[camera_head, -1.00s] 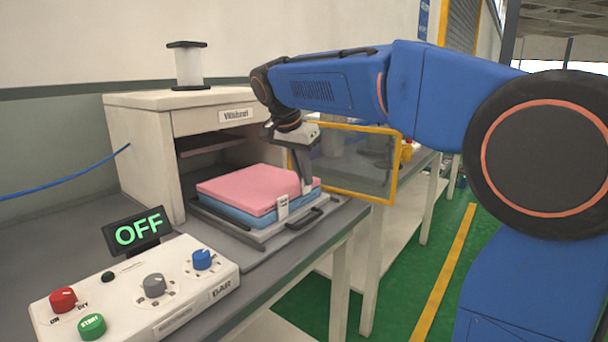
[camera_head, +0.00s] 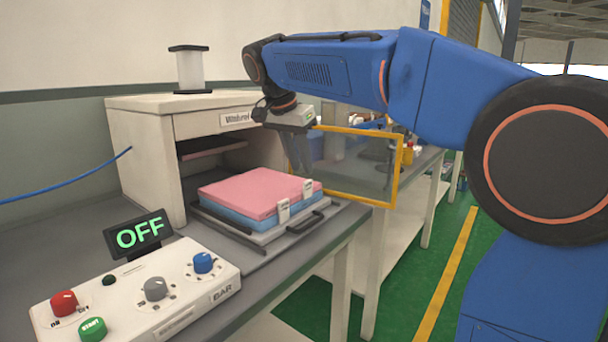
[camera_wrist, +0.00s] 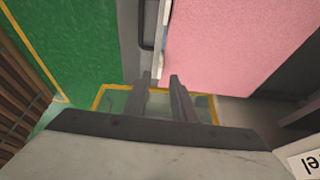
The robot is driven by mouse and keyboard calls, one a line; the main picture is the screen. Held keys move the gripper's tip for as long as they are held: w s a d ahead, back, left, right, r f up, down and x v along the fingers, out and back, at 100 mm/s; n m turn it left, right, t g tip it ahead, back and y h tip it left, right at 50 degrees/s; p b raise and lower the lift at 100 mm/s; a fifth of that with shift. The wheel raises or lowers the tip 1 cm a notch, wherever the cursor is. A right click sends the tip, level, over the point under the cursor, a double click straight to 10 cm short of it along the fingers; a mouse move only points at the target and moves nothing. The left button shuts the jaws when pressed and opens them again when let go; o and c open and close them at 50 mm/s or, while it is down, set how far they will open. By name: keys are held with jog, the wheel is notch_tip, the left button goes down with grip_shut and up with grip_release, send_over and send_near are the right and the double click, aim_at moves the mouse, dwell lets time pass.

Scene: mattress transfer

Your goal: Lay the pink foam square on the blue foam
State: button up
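The pink foam square (camera_head: 258,190) lies flat on top of the blue foam (camera_head: 240,217), its edges close to lined up with it. Both rest on a grey tray (camera_head: 262,237) with a dark handle on its right side. The pink foam also fills the upper right of the wrist view (camera_wrist: 240,50). My gripper (camera_head: 301,170) is above and behind the stack's far right corner, clear of the foam. In the wrist view its two fingers (camera_wrist: 160,78) stand apart with nothing between them.
A white box-shaped oven (camera_head: 150,150) stands open behind the stack. Its yellow-framed glass door (camera_head: 350,170) swings out behind my gripper. Two white clips (camera_head: 283,210) sit at the stack's right side. A control panel (camera_head: 140,290) with knobs and an OFF display (camera_head: 139,234) is in front.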

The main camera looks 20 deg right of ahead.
jog(key=v, duration=0.6)
jog(key=shift+r, duration=0.3)
jog(key=shift+s, duration=0.1)
jog(key=s+d+f+n+y, duration=0.2)
jog(key=s+d+f+n, duration=0.5)
jog(key=s+f, duration=0.7)
jog(key=s+d+f+n+t+y, duration=0.1)
jog(key=s+f+n, duration=0.1)
jog(key=s+f, duration=0.6)
jog(key=s+d+f+n+t, duration=0.1)
jog(key=s+d+f, duration=0.1)
jog(key=s+f, duration=0.6)
notch_tip(320, 180, down, 3)
jog(key=shift+s+d+r+n+y, duration=0.1)
jog(key=shift+s+d+n+y, duration=0.2)
jog(key=shift+n+y, duration=0.1)
